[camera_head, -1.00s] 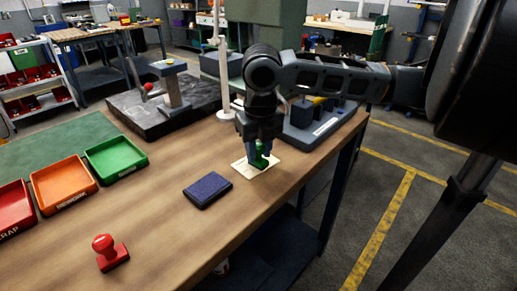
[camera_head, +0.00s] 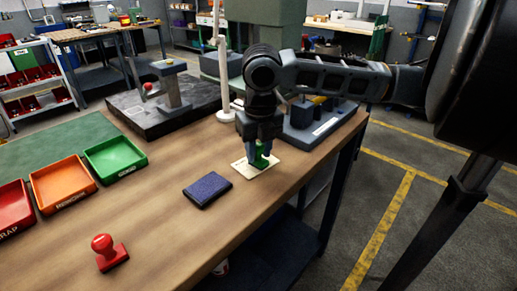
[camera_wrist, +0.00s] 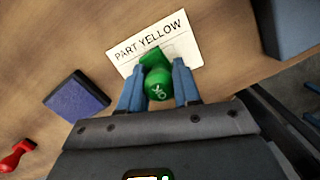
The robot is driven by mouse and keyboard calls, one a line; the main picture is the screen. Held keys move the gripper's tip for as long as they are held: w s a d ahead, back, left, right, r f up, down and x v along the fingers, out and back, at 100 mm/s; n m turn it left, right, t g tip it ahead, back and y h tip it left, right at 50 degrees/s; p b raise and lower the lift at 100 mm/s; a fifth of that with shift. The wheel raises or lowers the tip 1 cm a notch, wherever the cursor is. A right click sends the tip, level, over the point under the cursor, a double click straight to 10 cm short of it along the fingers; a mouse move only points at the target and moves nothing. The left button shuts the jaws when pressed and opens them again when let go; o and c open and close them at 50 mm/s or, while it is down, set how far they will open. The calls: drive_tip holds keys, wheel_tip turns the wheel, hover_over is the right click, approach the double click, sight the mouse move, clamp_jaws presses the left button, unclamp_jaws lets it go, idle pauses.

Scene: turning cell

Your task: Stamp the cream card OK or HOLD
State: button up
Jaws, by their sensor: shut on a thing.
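The cream card (camera_head: 243,170) lies flat on the wooden bench; in the wrist view (camera_wrist: 184,47) it reads "PART YELLOW". My gripper (camera_head: 259,153) is over the card, shut on the green stamp (camera_wrist: 158,82), whose top is marked OK. The green stamp also shows between the fingers in the head view (camera_head: 261,160). Its base is at the card, but I cannot tell whether it touches. The red stamp (camera_head: 108,254) stands at the bench's near left. The dark blue ink pad (camera_head: 207,190) lies left of the card.
Red (camera_head: 14,213), orange (camera_head: 62,187) and green (camera_head: 115,160) trays stand at the left. A dark plate (camera_head: 137,119) with a gauge stand and a grey fixture block (camera_head: 310,135) are behind. The bench middle is clear.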

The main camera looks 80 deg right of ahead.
sight(258, 143)
drive_tip(key=shift+r+p, duration=2.6)
drive_tip(key=shift+r, duration=0.9)
drive_tip(key=shift+w+a+b, duration=0.2)
drive_tip(key=shift+w+b, duration=0.05)
drive_tip(key=shift+b, duration=0.1)
drive_tip(key=w+a+r+n+b, duration=0.4)
drive_tip(key=w+a+n+b, duration=0.45)
drive_tip(key=a, duration=0.35)
drive_tip(key=shift+t+y, duration=0.3)
drive_tip(key=w+a+f, duration=0.2)
drive_tip(key=a, duration=0.1)
drive_tip(key=w+a+f, duration=0.2)
drive_tip(key=a, duration=0.1)
drive_tip(key=w+a+f, duration=0.2)
drive_tip(key=a+f, duration=0.1)
drive_tip(key=shift+w, duration=0.2)
drive_tip(key=shift+f, duration=2)
